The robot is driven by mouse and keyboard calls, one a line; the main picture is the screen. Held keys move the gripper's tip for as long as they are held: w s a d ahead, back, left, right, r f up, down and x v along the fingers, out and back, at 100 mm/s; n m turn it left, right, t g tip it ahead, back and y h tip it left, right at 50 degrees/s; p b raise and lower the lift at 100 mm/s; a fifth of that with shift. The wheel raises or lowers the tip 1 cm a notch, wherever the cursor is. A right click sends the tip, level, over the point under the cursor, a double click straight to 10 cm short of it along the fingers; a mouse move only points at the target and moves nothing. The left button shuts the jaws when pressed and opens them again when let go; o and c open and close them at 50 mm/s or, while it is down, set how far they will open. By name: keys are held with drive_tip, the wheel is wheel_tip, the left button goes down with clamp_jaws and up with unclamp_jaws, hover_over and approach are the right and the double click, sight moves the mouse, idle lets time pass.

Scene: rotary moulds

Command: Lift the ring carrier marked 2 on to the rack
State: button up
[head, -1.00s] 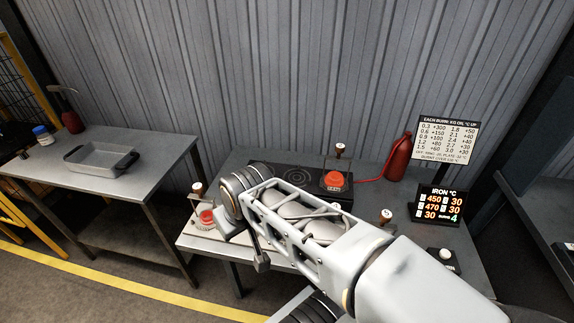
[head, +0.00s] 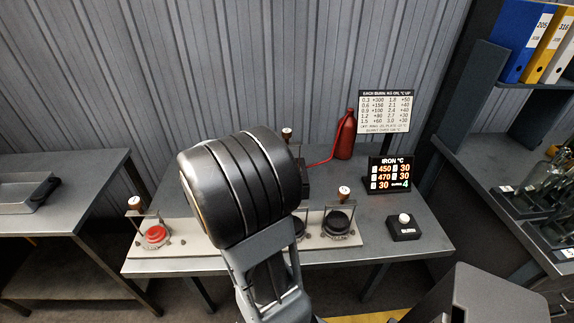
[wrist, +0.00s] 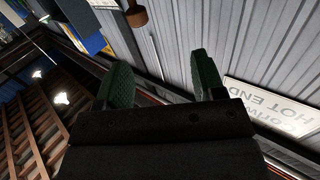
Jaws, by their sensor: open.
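A ring carrier with a red disc (head: 155,235) and a brown-knobbed upright stands at the left of the pale strip (head: 190,238) along the bench front. Another carrier with a black disc (head: 338,223) stands on its right part. A further knob (head: 287,133) shows at the back, with its carrier hidden behind my arm. I cannot read which is marked 2, nor tell which part is the rack. My gripper (wrist: 160,72) shows two green fingers, apart and empty, in the wrist view. A brown knob-like thing (wrist: 137,15) lies beyond them. My arm hides the bench middle.
A red bottle (head: 345,135) with a hose, an iron temperature display (head: 390,175), a chart sign (head: 386,110) and a button box (head: 404,227) stand on the bench's right. A shelf with binders (head: 525,45) is at right. A side table (head: 70,210) is at left.

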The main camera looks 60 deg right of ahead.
sight(290, 130)
drive_tip(key=s+d, duration=0.1)
drive_tip(key=d, duration=0.1)
drive_tip(key=s+d+g, duration=0.1)
drive_tip(key=d, duration=0.2)
drive_tip(key=s+d+m+g, duration=0.1)
drive_tip(key=d, duration=0.1)
drive_tip(key=shift+s+d+f+p, duration=0.1)
drive_tip(key=shift+d+f+p, duration=0.1)
drive_tip(key=shift+p, duration=0.2)
drive_tip(key=shift+s+d+f+p, duration=0.1)
drive_tip(key=shift+s+d+p, duration=0.1)
drive_tip(key=shift+d, duration=0.9)
drive_tip(key=shift+s+d+r+p, duration=0.15)
drive_tip(key=shift+d+p, duration=0.1)
drive_tip(key=shift+d, duration=0.9)
drive_tip(key=shift+s+d+f+p, duration=0.15)
drive_tip(key=shift+s+d+p, duration=0.05)
drive_tip(key=shift+d, duration=0.9)
clamp_jaws()
